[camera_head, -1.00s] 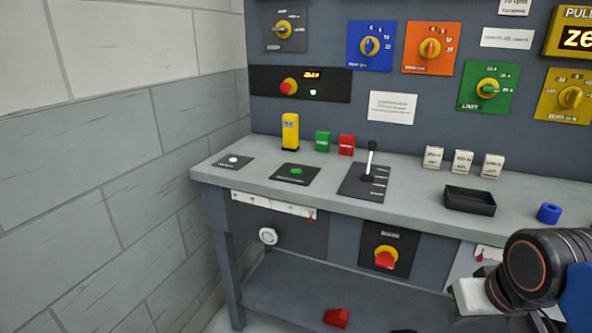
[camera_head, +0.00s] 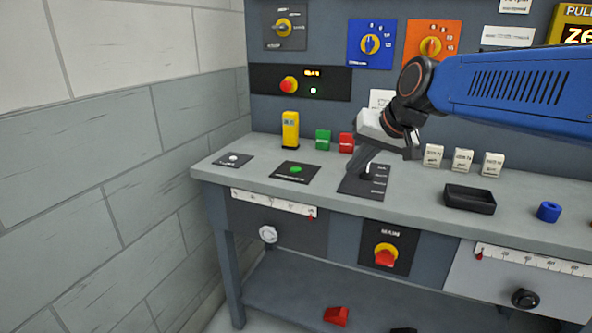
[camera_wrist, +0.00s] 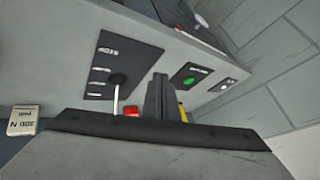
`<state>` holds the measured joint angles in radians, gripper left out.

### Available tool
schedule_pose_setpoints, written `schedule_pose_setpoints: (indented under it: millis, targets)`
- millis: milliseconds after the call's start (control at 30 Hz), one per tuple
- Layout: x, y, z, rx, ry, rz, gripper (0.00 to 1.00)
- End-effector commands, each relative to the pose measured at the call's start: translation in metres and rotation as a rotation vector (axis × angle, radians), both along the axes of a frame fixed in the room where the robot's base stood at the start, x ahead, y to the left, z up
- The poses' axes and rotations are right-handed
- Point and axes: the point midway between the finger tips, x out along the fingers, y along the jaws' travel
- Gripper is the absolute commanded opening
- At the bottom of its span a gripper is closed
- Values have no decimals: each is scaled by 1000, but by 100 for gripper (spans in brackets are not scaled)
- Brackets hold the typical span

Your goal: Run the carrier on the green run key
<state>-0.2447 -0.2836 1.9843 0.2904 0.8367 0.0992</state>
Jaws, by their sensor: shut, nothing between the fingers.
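The green key (camera_head: 296,169) sits on a black plate on the left part of the bench. It also shows in the wrist view (camera_wrist: 189,83), beyond my fingers. My gripper (camera_head: 363,168) is shut and empty, pointing down over the black lever plate (camera_head: 377,187), right of the green key's plate. In the wrist view my shut fingers (camera_wrist: 158,92) stand between the lever (camera_wrist: 117,80) and the green key. My gripper hides most of the lever in the head view. I cannot tell whether they touch. I cannot pick out the carrier with certainty.
A white button (camera_head: 233,159) lies left of the green key. A yellow block (camera_head: 290,130), green block (camera_head: 323,140) and red block (camera_head: 346,143) stand behind. A black tray (camera_head: 469,200) and white blocks are to the right. A red mushroom button (camera_head: 289,85) is on the back panel.

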Motion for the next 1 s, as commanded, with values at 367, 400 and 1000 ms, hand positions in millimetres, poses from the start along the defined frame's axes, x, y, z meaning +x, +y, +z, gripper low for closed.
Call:
schedule_pose_setpoints:
  millis: [367, 400, 1000]
  targets:
    - [105, 117, 44, 164, -21, 41, 0]
    - [110, 125, 47, 174, -21, 43, 0]
    - [121, 139, 48, 195, -22, 46, 0]
